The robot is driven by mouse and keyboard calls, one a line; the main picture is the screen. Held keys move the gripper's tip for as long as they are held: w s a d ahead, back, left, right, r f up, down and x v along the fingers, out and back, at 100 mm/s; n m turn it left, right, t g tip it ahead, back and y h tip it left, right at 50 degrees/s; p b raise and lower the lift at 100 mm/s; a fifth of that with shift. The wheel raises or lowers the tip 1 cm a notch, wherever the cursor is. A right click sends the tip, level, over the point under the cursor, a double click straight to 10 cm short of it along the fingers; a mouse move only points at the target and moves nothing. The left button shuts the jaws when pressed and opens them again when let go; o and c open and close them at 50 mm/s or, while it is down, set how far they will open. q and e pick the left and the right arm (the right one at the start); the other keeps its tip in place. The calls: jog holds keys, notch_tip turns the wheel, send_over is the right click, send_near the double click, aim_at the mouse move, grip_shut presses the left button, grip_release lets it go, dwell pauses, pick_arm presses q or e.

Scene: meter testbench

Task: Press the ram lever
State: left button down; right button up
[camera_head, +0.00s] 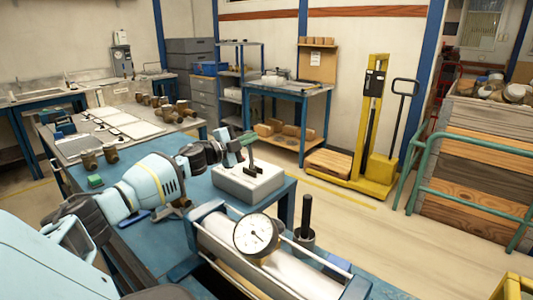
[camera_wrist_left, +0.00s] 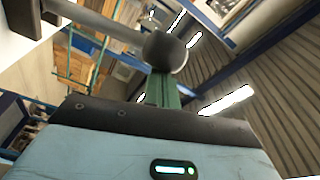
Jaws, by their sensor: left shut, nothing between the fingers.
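My left gripper (camera_head: 247,138) is shut and empty, above the back of a pale grey box (camera_head: 240,183) on the blue bench. A dark upright piece (camera_head: 252,157) stands on the box just below the fingertips. In the left wrist view, a grey lever (camera_wrist_left: 105,25) with a round ball knob (camera_wrist_left: 166,52) reaches in from the upper left. Its knob overlaps the ends of my green fingers (camera_wrist_left: 163,92); whether they touch is unclear. I cannot tell whether the dark piece is part of this lever. My right gripper is not in view.
A test rig with a round dial gauge (camera_head: 256,234) and a black post (camera_head: 306,215) stands on the near bench. A yellow stacker (camera_head: 374,130) stands on the floor behind.

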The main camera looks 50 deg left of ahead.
pick_arm(q)
jog(key=a+n, duration=0.4)
jog(key=shift+s+a+f+n+t+y, duration=0.25)
jog(key=shift+a+f+n+t+y, duration=0.05)
jog(key=shift+n, duration=0.1)
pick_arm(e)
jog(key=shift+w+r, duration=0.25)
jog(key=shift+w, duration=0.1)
pick_arm(q)
jog(key=shift+f, duration=0.1)
jog(key=s+p, duration=0.1)
jog(key=s, duration=0.6)
jog(key=shift+s+f+p, duration=0.2)
jog(key=shift+f+p, duration=0.15)
jog(key=shift+p, duration=0.05)
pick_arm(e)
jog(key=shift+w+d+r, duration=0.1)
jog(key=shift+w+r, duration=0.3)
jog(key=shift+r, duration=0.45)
pick_arm(q)
jog(key=shift+a, duration=0.1)
